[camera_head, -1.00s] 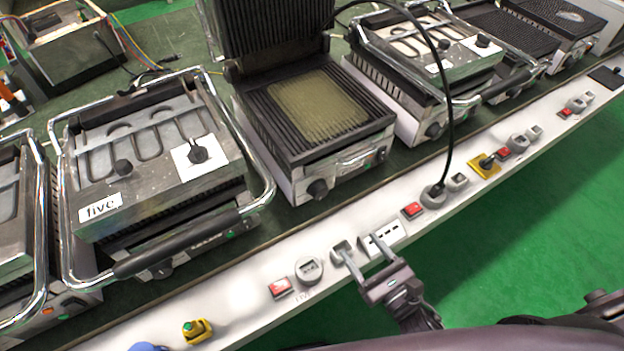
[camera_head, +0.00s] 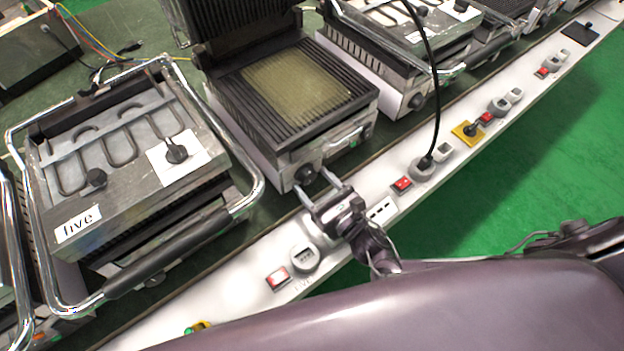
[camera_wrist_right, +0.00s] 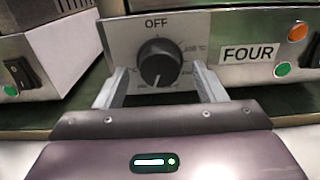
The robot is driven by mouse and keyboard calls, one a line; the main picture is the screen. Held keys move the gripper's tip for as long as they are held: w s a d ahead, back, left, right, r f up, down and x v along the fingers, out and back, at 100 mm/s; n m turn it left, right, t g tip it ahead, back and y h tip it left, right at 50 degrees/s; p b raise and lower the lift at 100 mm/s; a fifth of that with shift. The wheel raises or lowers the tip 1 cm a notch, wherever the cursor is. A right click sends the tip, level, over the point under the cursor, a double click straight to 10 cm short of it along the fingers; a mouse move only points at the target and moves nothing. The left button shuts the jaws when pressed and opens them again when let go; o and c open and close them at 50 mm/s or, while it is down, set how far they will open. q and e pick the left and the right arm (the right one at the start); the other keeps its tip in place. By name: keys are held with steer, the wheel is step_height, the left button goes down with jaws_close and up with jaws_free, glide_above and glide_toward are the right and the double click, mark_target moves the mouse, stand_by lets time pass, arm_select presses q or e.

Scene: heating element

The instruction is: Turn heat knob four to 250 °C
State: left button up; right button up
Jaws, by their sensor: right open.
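Heat knob four (camera_head: 305,174) is a black round knob on the front panel of the open ribbed grill (camera_head: 300,90). In the right wrist view the knob (camera_wrist_right: 158,62) sits under the word OFF, beside a FOUR label (camera_wrist_right: 249,53). Its white mark points down, slightly left; the dial numbers there are too small to read surely, though a °C mark shows at upper right. My right gripper (camera_head: 313,182) is open, one finger on each side of the knob. The fingers (camera_wrist_right: 158,72) appear apart from it. My left gripper is not in view.
A white rail (camera_head: 240,300) with sockets and red switches runs along the table's front edge under my right arm. The grill labelled five (camera_head: 80,222) stands to the left, its chrome handle jutting forward. A black cable (camera_head: 436,90) hangs to a rail socket on the right.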

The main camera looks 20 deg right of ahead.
steer(key=shift+w+a, duration=0.25)
steer(key=shift+w, duration=0.35)
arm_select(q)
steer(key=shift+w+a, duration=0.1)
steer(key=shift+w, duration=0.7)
arm_select(e)
steer(key=c, duration=0.9)
steer(key=shift+r+m, duration=0.1)
steer(key=shift+m, duration=0.2)
steer(key=shift+c, duration=0.3)
steer(key=shift+m+p, duration=0.4)
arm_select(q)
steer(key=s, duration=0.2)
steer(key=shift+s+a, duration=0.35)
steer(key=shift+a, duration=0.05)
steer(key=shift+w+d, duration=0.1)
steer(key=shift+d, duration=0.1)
arm_select(e)
steer(key=o, duration=1)
steer(key=shift+c, duration=0.2)
steer(key=shift+s, duration=0.1)
